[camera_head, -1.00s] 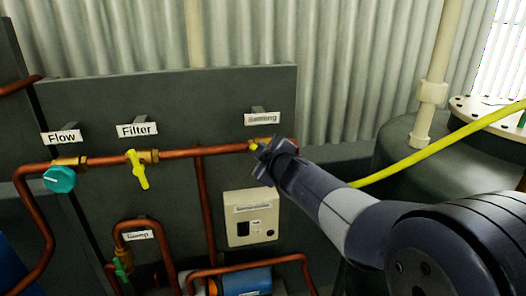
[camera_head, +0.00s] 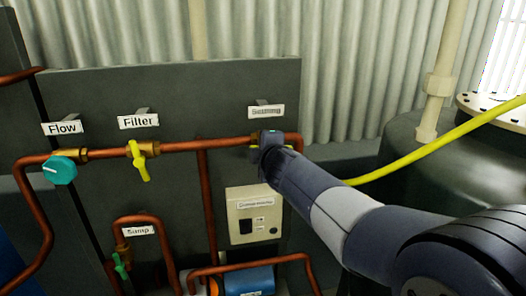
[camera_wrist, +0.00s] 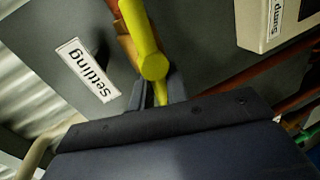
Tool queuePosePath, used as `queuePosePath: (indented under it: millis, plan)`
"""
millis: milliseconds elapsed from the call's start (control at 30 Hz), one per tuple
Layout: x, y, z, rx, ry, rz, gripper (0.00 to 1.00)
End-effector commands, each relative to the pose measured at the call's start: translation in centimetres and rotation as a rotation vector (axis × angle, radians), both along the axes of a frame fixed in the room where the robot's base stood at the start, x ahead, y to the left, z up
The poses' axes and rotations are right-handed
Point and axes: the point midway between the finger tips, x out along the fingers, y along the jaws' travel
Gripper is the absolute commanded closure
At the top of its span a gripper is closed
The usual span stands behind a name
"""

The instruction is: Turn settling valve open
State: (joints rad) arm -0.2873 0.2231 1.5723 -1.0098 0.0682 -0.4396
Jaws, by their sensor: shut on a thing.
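The settling valve has a yellow handle (camera_wrist: 150,62), seen close in the wrist view. In the head view only a small yellow bit of it (camera_head: 254,148) shows beside my gripper. The white Settling label (camera_head: 266,112) is just above the valve, and it also shows in the wrist view (camera_wrist: 87,70). My gripper (camera_wrist: 158,92) is shut on the yellow handle, with a dark finger on either side of it. In the head view my gripper (camera_head: 268,146) covers most of the valve at the right end of the copper pipe.
The yellow Filter valve (camera_head: 139,162) and teal Flow valve (camera_head: 60,170) are farther left on the same copper pipe (camera_head: 185,146). A beige control box (camera_head: 253,214) is below my gripper. A yellow hose (camera_head: 440,148) and dark tank (camera_head: 470,165) are to the right.

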Motion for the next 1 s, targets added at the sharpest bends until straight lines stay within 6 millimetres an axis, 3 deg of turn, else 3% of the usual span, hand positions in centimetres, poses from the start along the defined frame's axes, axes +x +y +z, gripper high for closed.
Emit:
queuePosePath:
  millis: [333, 800, 833, 1000]
  plan:
    - [-0.03, 0.05, -0.41, -0.104, -0.019, 0.001, 1.0]
    - [-0.03, 0.02, -0.4, -0.119, -0.022, 0.001, 1.0]
    - [-0.02, 0.02, -0.4, -0.119, -0.022, 0.001, 0.84]
    - [-0.02, 0.02, -0.37, -0.118, -0.022, 0.0, 0.7]
